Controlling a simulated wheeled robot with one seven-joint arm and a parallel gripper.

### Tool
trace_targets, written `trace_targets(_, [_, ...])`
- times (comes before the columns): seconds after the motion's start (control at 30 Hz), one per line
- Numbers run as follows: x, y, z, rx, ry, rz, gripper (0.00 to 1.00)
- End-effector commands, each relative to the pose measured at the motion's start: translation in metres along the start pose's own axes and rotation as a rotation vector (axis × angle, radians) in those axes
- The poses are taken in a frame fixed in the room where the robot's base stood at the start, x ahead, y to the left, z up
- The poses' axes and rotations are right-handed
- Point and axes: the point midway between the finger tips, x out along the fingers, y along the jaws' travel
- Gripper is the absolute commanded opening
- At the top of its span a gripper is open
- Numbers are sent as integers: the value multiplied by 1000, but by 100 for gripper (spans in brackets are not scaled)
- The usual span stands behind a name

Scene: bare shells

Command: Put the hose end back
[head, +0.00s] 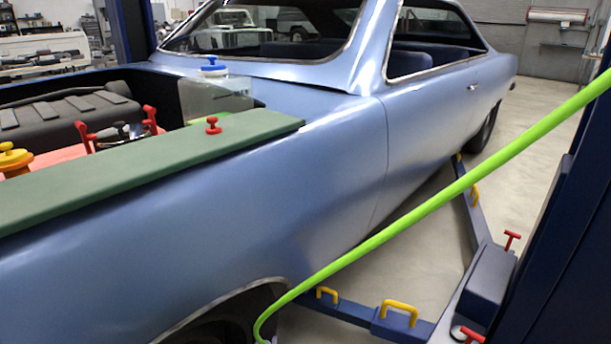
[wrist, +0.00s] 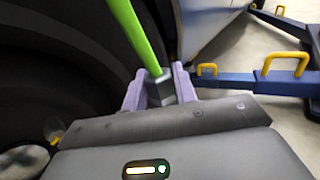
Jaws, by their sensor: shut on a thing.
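The bright green hose (head: 440,198) runs from the right edge of the head view down to the front wheel arch of the blue car. Its lower end leaves the bottom of that view. In the wrist view the hose (wrist: 137,35) comes down from the top to a dark grey end fitting (wrist: 159,92). My gripper (wrist: 158,76) has purple fingers, one on each side of this fitting, and is shut on it. The dark tyre (wrist: 60,60) is beside and behind it. I cannot make out the place where the hose end belongs.
The blue car (head: 300,190) fills the middle, with a green fender cover (head: 150,160) on it. A blue lift arm (head: 345,308) with yellow handles (head: 398,308) reaches under the car. A dark blue lift post (head: 565,240) stands at right. Bare floor shows between.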

Motion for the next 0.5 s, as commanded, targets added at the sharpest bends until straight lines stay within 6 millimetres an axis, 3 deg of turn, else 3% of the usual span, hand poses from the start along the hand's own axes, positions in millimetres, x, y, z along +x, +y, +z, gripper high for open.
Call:
trace_targets(0.17, [33,-52,45,-7,-16,-58,0])
trace_targets(0.3, [57,-105,80,-11,-22,-113,0])
trace_targets(0.5, [78,-181,124,-12,-17,-188,0])
